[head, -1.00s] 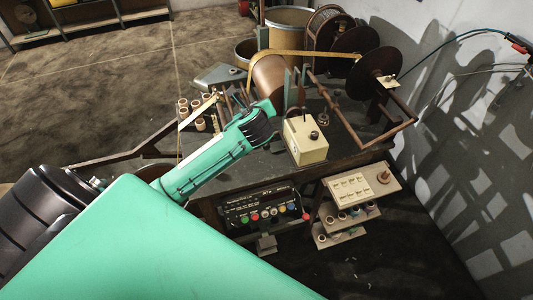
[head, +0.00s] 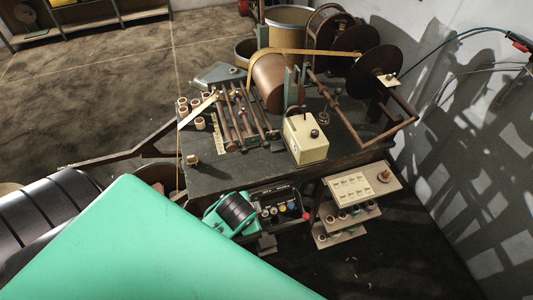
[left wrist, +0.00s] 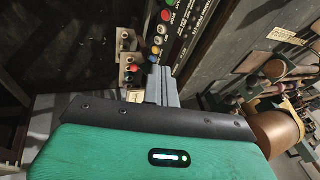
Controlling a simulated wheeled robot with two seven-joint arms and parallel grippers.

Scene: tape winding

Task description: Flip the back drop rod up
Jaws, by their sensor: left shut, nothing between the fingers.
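Several thin rust-brown rods (head: 240,115) lie side by side in a rack on the dark workbench (head: 215,175), left of a brown drum. I cannot tell which one is the back drop rod, or whether it is up or down. Part of this rod area also shows at the right of the left wrist view (left wrist: 262,92). My left gripper (left wrist: 160,78) is shut and empty, its grey fingers near the button panel. In the head view my green left wrist with its black band is low in front of the bench, apart from the rods; its fingers are hidden there.
The button panel (head: 283,207) is on the bench front. A cream control box (head: 306,139) stands right of the rods, and the brown drum (head: 268,82) behind. Small spools (head: 199,123) stand at the left. The bench's front left top is mostly clear.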

